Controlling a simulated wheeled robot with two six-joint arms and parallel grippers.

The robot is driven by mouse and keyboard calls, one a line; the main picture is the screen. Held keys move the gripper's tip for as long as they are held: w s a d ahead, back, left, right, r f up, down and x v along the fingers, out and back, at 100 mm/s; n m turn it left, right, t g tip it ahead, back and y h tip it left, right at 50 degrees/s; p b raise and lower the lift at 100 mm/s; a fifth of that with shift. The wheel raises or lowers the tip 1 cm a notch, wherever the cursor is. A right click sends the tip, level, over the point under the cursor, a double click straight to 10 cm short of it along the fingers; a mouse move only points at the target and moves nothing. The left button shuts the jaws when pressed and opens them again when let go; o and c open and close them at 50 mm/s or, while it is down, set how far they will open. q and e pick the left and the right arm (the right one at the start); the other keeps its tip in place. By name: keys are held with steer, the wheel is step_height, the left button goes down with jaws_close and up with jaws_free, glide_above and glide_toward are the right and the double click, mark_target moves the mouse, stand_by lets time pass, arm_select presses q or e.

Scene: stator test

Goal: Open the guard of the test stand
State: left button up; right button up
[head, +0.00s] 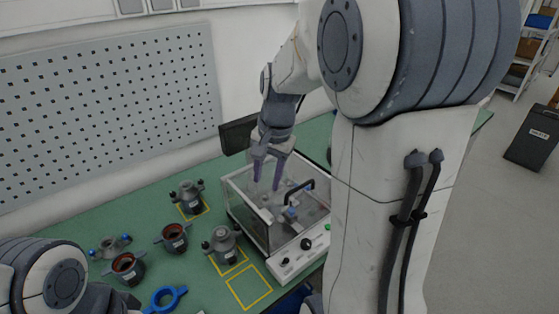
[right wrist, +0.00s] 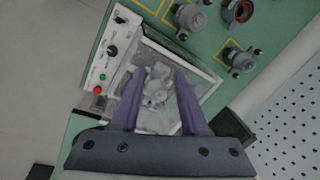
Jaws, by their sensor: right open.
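The test stand (head: 298,256) is a white-framed box on the green bench, with a control panel along its front. Its clear guard (head: 246,214) seems to be down over the fixture, though the see-through panes make this hard to judge. A black bar handle (head: 299,190) shows near the guard's right side. My right gripper (head: 266,184) points down over the stand, open and empty, left of the handle. In the right wrist view, its purple fingers (right wrist: 160,75) stand apart, with the stand's grey fixture visible between them. My left gripper is out of view.
Several grey motor parts (head: 223,243) and dark-red-lined housings (head: 175,238) stand left of the stand. A blue ring (head: 165,298) lies near the front. A yellow marked square (head: 249,287) is empty. A perforated wall panel (head: 110,105) stands behind the bench.

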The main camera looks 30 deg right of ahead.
mark_target(300, 186)
steer(key=d+r+m+p, duration=0.15)
steer(key=d+m, duration=0.35)
steer(key=d, duration=0.6)
steer(key=shift+h, duration=0.3)
steer(key=f, duration=0.3)
steer(key=w+f, duration=0.1)
steer(key=f, duration=0.5)
steer(key=shift+w+d+f, duration=0.15)
steer(key=shift+f, duration=0.1)
jaws_close()
